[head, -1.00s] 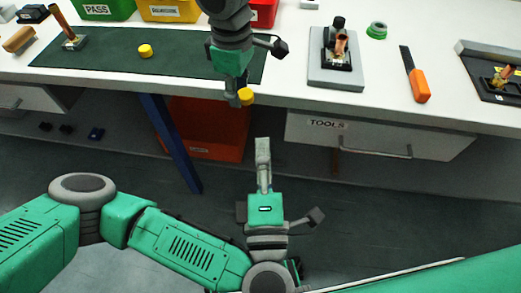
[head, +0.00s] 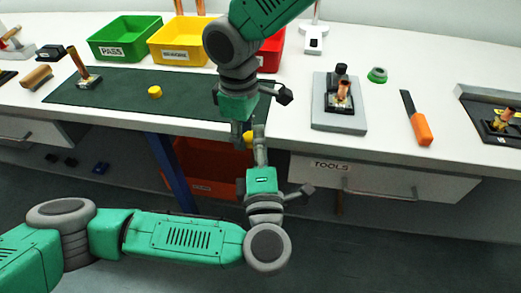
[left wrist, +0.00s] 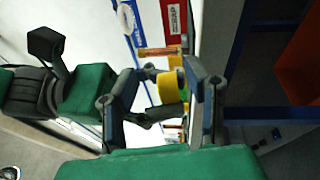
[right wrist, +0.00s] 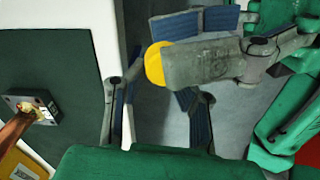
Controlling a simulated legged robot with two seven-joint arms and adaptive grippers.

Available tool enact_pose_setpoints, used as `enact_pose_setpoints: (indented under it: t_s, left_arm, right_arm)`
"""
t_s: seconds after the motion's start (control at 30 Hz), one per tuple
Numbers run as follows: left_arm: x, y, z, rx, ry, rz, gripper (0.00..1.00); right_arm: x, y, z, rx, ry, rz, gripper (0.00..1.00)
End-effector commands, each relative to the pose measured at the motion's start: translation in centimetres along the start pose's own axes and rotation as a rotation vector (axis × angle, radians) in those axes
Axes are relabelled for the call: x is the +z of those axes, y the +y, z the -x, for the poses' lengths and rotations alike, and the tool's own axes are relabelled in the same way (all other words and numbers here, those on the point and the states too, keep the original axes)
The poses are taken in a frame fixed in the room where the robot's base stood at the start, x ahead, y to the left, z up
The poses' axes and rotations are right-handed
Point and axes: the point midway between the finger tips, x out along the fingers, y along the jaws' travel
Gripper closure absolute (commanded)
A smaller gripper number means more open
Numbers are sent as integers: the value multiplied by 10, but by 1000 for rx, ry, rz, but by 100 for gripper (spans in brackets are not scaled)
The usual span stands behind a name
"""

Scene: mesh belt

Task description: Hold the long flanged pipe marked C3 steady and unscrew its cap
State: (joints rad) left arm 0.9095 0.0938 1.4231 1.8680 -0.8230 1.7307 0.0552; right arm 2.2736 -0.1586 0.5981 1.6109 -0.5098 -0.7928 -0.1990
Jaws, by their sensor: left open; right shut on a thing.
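A yellow cap (head: 248,137) is at the tips of my right gripper (head: 240,128), which points down over the table's front edge and is shut on the pipe that carries the cap. The pipe's body is mostly hidden and no C3 mark is readable. My left gripper (head: 260,143) points up from below at the cap. In the left wrist view the cap (left wrist: 170,88) sits between its two open fingers, with gaps on both sides. In the right wrist view the cap (right wrist: 155,63) is partly covered by a left finger (right wrist: 200,60).
A loose yellow cap (head: 155,92) lies on the dark mat (head: 115,97). A copper pipe (head: 77,62) leans in a stand. Green (head: 105,51), yellow (head: 166,58) and red bins stand behind. A grey fixture (head: 322,118) and an orange-handled tool (head: 421,130) lie right.

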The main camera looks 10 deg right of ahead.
Motion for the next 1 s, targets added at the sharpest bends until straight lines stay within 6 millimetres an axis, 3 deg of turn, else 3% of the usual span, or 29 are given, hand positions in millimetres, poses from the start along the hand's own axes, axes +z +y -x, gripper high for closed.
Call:
enact_pose_setpoints:
  t_s: [0.2,0.23,0.33,0.47,0.5,0.57,0.87,1.0]
  left_arm:
    - [0,0,0,0,0,0,59]
    - [0,0,0,0,0,0,66]
    - [0,0,0,1,0,1,100]
    - [0,2,0,3,-1,2,100]
    - [1,2,0,4,-1,3,100]
    - [1,2,0,4,-1,3,100]
    - [0,1,0,1,0,1,100]
    - [0,0,0,1,0,1,100]
  right_arm:
    - [0,0,0,0,0,0,100]
    - [0,0,0,0,0,0,100]
    - [0,0,0,0,0,0,100]
    - [0,1,0,1,-1,0,100]
    - [0,1,-1,1,-1,0,76]
    - [0,1,-1,1,-1,0,55]
    - [0,0,0,1,0,0,55]
    - [0,1,10,2,2,-1,55]
